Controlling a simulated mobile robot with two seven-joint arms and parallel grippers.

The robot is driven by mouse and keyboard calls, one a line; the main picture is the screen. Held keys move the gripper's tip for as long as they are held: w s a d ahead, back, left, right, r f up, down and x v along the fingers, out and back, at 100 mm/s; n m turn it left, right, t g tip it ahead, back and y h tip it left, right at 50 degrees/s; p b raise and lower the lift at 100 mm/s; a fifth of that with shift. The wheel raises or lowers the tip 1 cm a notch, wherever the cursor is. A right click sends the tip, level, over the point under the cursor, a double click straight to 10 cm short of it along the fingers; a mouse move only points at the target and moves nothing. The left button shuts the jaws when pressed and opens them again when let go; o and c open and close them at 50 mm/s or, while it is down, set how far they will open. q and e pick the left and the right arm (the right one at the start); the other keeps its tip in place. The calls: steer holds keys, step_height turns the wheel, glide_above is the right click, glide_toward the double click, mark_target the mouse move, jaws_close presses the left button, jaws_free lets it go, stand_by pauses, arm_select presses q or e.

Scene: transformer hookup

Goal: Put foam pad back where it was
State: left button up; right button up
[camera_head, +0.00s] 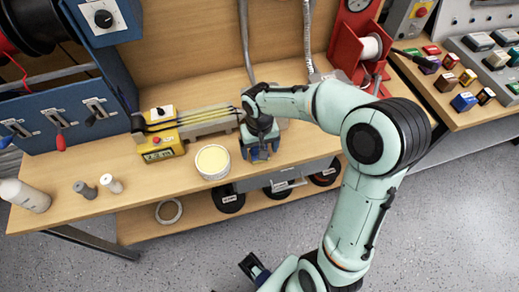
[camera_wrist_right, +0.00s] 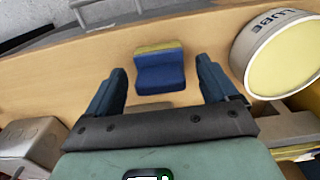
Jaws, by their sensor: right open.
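A small blue block with a yellow top edge, which looks like the foam pad (camera_wrist_right: 161,72), sits on the wooden bench in the right wrist view. My right gripper (camera_wrist_right: 160,88) is open, its two dark blue fingers apart on either side of the block's near part. The block is not visibly gripped. In the head view my right gripper (camera_head: 260,152) points down at the bench's front edge and mostly hides the pad. A dark blue gripper, seemingly my left (camera_head: 254,268), shows at the bottom; its opening is unclear.
A round LUBE tin (camera_head: 213,161) with pale yellow content stands just left of my right gripper; it also shows in the wrist view (camera_wrist_right: 285,55). A yellow device (camera_head: 160,142) with cables is further left. A red spool stand (camera_head: 358,45) is behind right.

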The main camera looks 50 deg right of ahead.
mark_target(259, 147)
step_height(259, 147, up, 10)
steer(key=shift+r+p, duration=0.25)
steer(key=shift+p, duration=0.45)
